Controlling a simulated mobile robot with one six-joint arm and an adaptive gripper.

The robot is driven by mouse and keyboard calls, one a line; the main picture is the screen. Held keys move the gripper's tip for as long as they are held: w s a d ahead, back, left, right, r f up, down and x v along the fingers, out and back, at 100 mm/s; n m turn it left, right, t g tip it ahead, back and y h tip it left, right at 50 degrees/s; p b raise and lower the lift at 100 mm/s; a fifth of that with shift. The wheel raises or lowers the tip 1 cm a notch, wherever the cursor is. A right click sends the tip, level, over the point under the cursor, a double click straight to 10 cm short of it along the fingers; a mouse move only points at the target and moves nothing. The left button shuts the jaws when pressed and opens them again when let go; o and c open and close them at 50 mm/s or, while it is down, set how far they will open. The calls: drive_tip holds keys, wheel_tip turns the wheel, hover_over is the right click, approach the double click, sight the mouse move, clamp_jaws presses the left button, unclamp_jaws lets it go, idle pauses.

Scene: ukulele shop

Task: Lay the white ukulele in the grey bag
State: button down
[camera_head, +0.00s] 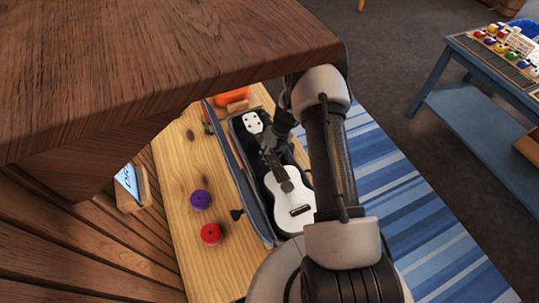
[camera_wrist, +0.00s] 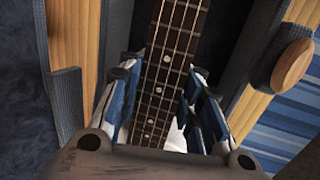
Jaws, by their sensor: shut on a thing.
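The white ukulele (camera_head: 290,200) lies face up within the outline of the open grey bag (camera_head: 228,165), its headstock toward the back and its body toward the front. Whether it rests on the dark lining or hangs just above it, I cannot tell. My gripper (camera_head: 273,148) is shut on the ukulele's neck from above. In the wrist view, the fingers of my gripper (camera_wrist: 160,78) stand on both sides of the fretted neck (camera_wrist: 172,50). The grey bag wall (camera_wrist: 62,100) runs along the left there. My arm hides part of the bag's right side.
The bag is on a light wooden bench (camera_head: 180,160) with a purple ball (camera_head: 201,200) and a red ball (camera_head: 210,234). A dark wooden top (camera_head: 150,60) overhangs at upper left. A sign (camera_head: 130,186) stands left. A blue table (camera_head: 490,110) is right, beyond a striped rug (camera_head: 440,240).

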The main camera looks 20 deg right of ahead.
drive_tip(key=shift+d+b+x, duration=0.2)
drive_tip(key=shift+b+x, duration=0.45)
drive_tip(key=shift+x, duration=0.3)
drive_tip(key=shift+d+b+x, duration=0.25)
drive_tip(key=shift+b+x, duration=0.35)
drive_tip(key=shift+x, duration=0.35)
drive_tip(key=shift+s+f, duration=0.1)
drive_tip(key=c, duration=1.1)
unclamp_jaws()
drive_tip(key=shift+o, duration=0.2)
drive_tip(key=shift+a+p+v, duration=0.25)
drive_tip(key=shift+p+v, duration=0.6)
drive_tip(key=shift+v, duration=0.15)
